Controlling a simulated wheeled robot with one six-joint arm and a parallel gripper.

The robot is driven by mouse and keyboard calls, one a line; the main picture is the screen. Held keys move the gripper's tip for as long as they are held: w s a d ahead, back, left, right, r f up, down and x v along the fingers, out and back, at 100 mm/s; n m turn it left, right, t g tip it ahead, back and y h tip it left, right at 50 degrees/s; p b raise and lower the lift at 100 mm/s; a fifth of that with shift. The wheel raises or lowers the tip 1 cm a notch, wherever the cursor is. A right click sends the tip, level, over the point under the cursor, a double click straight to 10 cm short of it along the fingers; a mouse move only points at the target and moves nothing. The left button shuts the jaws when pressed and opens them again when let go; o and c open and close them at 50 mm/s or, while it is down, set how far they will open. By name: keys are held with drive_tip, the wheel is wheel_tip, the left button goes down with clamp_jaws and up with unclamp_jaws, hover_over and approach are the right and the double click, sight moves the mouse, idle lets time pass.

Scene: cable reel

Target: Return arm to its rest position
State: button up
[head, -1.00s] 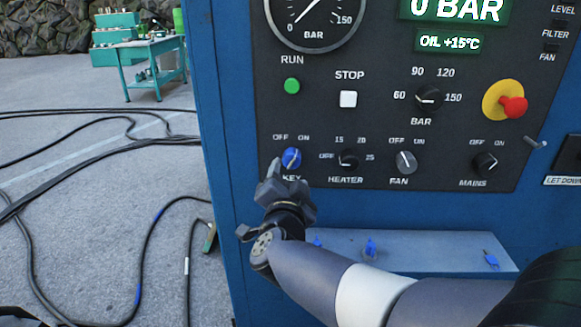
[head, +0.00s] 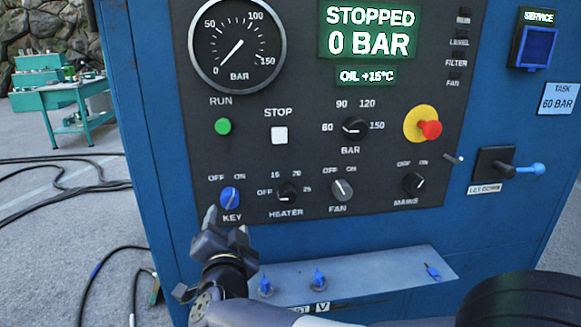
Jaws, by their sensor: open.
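My gripper (head: 226,222) is in front of the lower left of the black control panel (head: 300,110), just below the blue key knob (head: 230,198). Its fingers are open and look empty, and the knob shows clear of them. Whether a fingertip touches the panel cannot be told. My arm reaches in from the bottom right, its lower part cut off by the frame. The key knob's pointer tilts to the right of upright, towards ON. The display (head: 369,30) reads STOPPED, 0 BAR.
A grey shelf (head: 385,275) with several blue keys juts out below the panel, close to my arm. A lever (head: 500,165) sticks out at the right. A teal workbench (head: 75,98) stands at the far left. Black cables (head: 60,160) lie on the ground.

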sight(229, 205)
drive_tip(key=x, duration=0.8)
drive_tip(key=shift+w+d, duration=0.1)
drive_tip(key=shift+f, duration=0.1)
